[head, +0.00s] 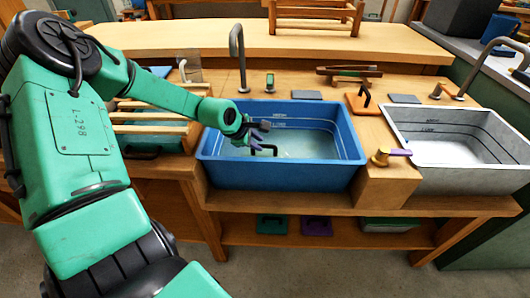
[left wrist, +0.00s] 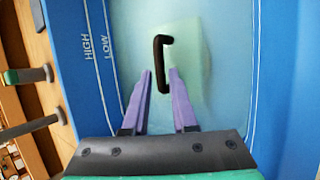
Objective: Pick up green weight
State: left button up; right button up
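The green weight (left wrist: 190,62) is a pale green block with a dark bent handle (left wrist: 160,55). It lies in the water of the blue basin (head: 220,174); in the head view the handle (head: 265,149) shows beside my gripper and the block is hard to make out. My left gripper (head: 262,134) reaches into the basin from the left. In the left wrist view its purple fingers (left wrist: 160,76) are apart, with the near end of the handle between or just beyond their tips. I cannot tell the height gap. My right gripper is not in view.
A grey basin (head: 405,125) stands at right, with a yellow valve with purple lever (head: 385,156) between the basins. A tap (head: 239,58) rises behind the blue basin. An orange handled block (head: 361,104) sits on the bench. Green (head: 272,225) and purple (head: 317,226) blocks lie on the shelf below.

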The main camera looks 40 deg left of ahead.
aim_at(263, 146)
pick_arm(q)
jog(key=b+x, duration=0.1)
jog(key=x, duration=0.3)
jog(key=shift+w+d+f, duration=0.1)
jog(key=shift+w+f, duration=0.1)
jog(key=shift+f, duration=0.15)
jog(key=shift+w+f, duration=0.15)
jog(key=shift+w, duration=0.05)
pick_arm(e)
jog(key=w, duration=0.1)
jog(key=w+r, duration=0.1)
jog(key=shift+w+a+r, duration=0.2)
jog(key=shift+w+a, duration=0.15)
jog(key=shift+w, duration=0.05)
pick_arm(q)
jog(key=shift+s, duration=0.1)
grip_shut()
